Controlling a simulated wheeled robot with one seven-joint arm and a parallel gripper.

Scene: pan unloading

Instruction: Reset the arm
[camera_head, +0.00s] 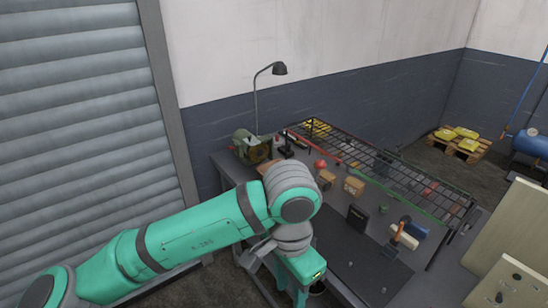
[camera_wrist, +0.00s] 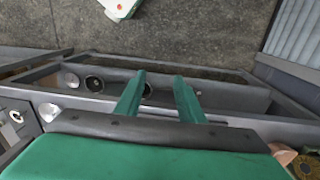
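My arm reaches across the head view from the lower left, bent at a grey joint beside the workbench (camera_head: 345,283). My gripper (camera_head: 300,296) points down at the bench's near edge, partly hidden by the wrist. In the wrist view its two green fingers (camera_wrist: 158,82) stand apart with nothing between them, so it is open and empty. Beyond the fingertips are a grey frame and a shelf holding several round things (camera_wrist: 93,83), which I cannot identify.
The bench carries a desk lamp (camera_head: 256,108), a green machine (camera_head: 252,147), small boxes (camera_head: 354,186), a black upright block (camera_head: 357,218) and a wire rack (camera_head: 400,165). A roller shutter (camera_head: 75,130) stands left. Light boards (camera_head: 515,240) stand right.

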